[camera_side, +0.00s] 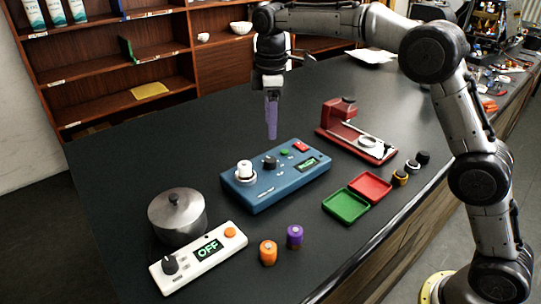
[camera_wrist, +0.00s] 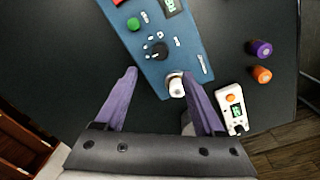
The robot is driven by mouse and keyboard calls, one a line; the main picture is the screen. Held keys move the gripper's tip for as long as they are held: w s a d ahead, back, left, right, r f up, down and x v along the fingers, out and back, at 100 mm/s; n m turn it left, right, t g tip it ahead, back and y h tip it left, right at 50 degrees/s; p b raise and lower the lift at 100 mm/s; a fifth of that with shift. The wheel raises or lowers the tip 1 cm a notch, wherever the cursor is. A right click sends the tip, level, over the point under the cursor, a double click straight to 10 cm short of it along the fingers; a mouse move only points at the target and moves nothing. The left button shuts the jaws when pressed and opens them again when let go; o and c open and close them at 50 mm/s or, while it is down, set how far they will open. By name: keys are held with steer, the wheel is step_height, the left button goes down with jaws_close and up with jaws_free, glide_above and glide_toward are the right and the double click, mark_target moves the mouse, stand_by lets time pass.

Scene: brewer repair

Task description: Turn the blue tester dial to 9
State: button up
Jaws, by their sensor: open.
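The blue tester (camera_side: 276,176) lies on the black table, with a black dial (camera_side: 270,162) on its top, a white cylinder at its left end, green and red buttons, and a small green display. In the wrist view the blue tester (camera_wrist: 165,45) runs down the middle, and its black dial (camera_wrist: 157,51) shows beyond my fingertips. The dial's pointer position is too small to read. My gripper (camera_side: 271,118) is pointed down, above and apart from the tester. In the wrist view my gripper (camera_wrist: 160,75) has its two purple fingers spread, with nothing held between them.
A white device reading OFF (camera_side: 198,257) and a metal pot (camera_side: 177,214) stand at the front left. An orange cell (camera_side: 268,252) and a purple cell (camera_side: 294,237) stand nearby. A green tray (camera_side: 346,205), a red tray (camera_side: 370,187) and a red stand (camera_side: 357,135) are to the right.

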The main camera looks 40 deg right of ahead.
mark_target(270, 159)
steer(key=f, duration=1)
steer(key=shift+w+d+f, duration=0.15)
steer(key=shift+w+f, duration=0.05)
steer(key=shift+f, duration=0.15)
steer(key=shift+c, duration=0.2)
steer(key=shift+r, duration=0.1)
jaws_close()
